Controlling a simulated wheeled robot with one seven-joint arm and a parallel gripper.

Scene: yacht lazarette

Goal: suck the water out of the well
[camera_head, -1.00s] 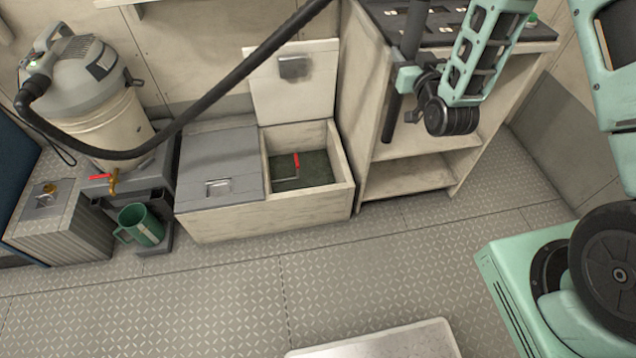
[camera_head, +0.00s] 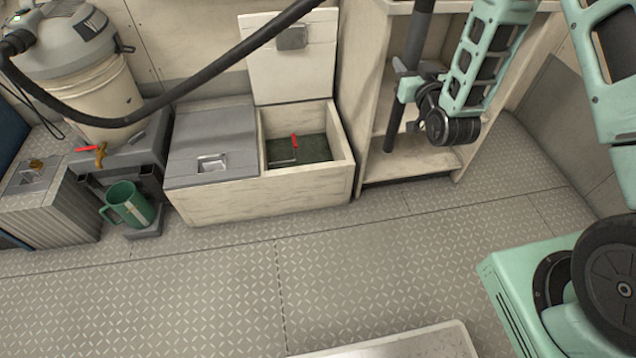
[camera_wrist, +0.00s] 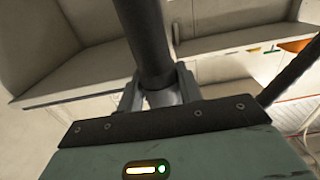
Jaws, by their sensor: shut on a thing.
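The well is the open right-hand compartment of a low cream bin (camera_head: 262,195), with its lid (camera_head: 292,65) raised against the wall. Inside it are a dark floor (camera_head: 310,150) and a red-handled item (camera_head: 294,142); I cannot tell the water level. A wet vacuum (camera_head: 75,75) stands at left, its black hose (camera_head: 190,88) running up to the right. My gripper (camera_head: 408,88) is shut on a dark vacuum wand (camera_head: 416,45), held upright to the right of the well, in front of the shelf. The wrist view shows the wand (camera_wrist: 145,40) between my fingers (camera_wrist: 160,88).
The bin's left lid (camera_head: 210,145) is closed. A cream shelf unit (camera_head: 375,110) stands right of the well. A green mug (camera_head: 127,205) and a ribbed grey box (camera_head: 45,210) are at left. The tread-plate floor (camera_head: 220,280) in front is clear; a pale tray edge (camera_head: 400,342) shows below.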

